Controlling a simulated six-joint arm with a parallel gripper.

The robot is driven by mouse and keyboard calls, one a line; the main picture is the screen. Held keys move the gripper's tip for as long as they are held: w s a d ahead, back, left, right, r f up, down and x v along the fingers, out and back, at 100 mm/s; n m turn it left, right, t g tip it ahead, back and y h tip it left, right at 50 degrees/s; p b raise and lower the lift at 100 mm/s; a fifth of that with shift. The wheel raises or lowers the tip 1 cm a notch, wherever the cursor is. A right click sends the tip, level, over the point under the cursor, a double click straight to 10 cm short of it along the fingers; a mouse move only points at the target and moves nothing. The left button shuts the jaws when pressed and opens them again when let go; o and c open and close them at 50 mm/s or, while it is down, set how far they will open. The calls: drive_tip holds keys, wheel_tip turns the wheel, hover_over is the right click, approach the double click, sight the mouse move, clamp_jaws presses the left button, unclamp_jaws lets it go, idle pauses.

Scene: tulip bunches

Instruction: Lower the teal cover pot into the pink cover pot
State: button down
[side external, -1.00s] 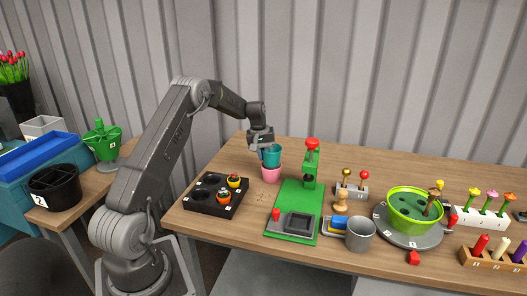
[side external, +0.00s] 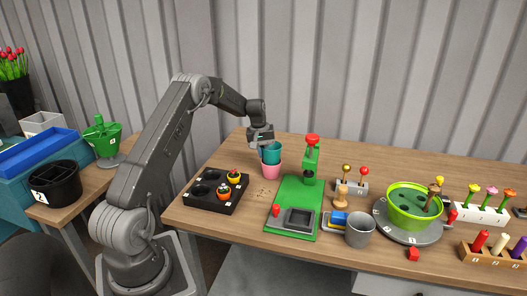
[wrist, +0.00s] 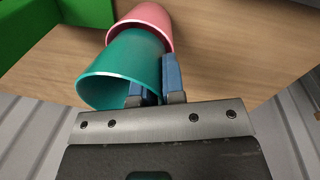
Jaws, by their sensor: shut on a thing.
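The teal cover pot (side external: 271,152) is held upright by my gripper (side external: 261,151) just above the pink cover pot (side external: 272,169). In the wrist view the blue fingers (wrist: 156,88) are shut on the rim wall of the teal cover pot (wrist: 112,68), one finger inside and one outside. The pink cover pot (wrist: 150,20) shows behind it, its rim partly covered by the teal one. The teal pot's lower part overlaps the pink rim in the side view; I cannot tell how far inside it is. The pink pot stands on the wooden table.
A black tray (side external: 207,206) with small potted plants lies in front to the left. A green base (side external: 284,222) with a green stand (side external: 311,162) is close on the right. A grey cup (side external: 360,231) and a lime bowl (side external: 404,221) stand farther right. Bare table lies behind the pots.

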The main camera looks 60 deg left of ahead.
drive_tip(key=shift+f, duration=0.8)
drive_tip(key=shift+r, duration=0.2)
drive_tip(key=c, duration=1.1)
unclamp_jaws()
drive_tip(key=r, duration=0.4)
drive_tip(key=s+r, duration=0.1)
drive_tip(key=r, duration=0.4)
drive_tip(key=a+r, duration=0.1)
drive_tip(key=r, duration=0.3)
drive_tip(key=shift+s+r, duration=0.35)
drive_tip(key=shift+d, duration=0.1)
